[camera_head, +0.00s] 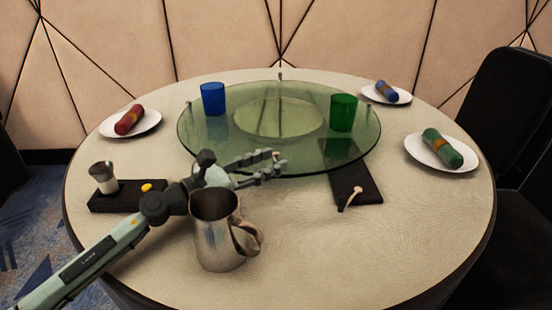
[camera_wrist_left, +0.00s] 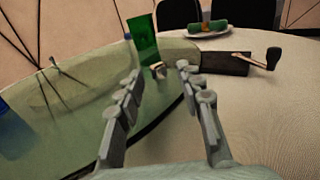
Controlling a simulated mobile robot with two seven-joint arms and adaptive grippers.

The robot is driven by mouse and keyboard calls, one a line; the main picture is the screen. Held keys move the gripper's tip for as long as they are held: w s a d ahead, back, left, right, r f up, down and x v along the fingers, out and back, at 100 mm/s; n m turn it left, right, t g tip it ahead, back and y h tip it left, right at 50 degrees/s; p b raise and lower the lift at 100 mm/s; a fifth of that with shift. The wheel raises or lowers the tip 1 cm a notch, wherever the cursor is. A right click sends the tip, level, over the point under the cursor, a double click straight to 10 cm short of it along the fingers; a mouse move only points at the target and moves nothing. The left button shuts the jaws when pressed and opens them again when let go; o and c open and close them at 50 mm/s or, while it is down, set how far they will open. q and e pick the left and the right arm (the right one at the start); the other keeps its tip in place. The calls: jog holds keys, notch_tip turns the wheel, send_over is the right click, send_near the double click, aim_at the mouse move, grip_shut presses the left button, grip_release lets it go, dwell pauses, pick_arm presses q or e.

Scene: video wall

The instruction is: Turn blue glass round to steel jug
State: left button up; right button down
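The blue glass (camera_head: 213,99) stands upright at the back left of the round glass turntable (camera_head: 200,136); it also shows partly at the left edge of the left wrist view (camera_wrist_left: 8,125). The steel jug (camera_head: 217,240) stands on the table in front, its handle to the right. A green glass (camera_head: 343,112) stands on the turntable's right side. My left gripper (camera_head: 280,161) is at the turntable's near rim, behind the jug. In the left wrist view its fingers (camera_wrist_left: 158,72) are apart, with a small rim peg (camera_wrist_left: 158,70) showing between the tips. My right gripper is out of view.
A dark tray (camera_head: 125,202) with a steel cup (camera_head: 103,177) lies at left. A dark board (camera_head: 357,185) with a small pale-headed utensil is right of my gripper. Plates with rolled napkins ring the table. The front right of the table (camera_head: 400,240) is clear.

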pick_arm(q)
jog(key=v, duration=0.9)
jog(key=shift+s+a, duration=0.15)
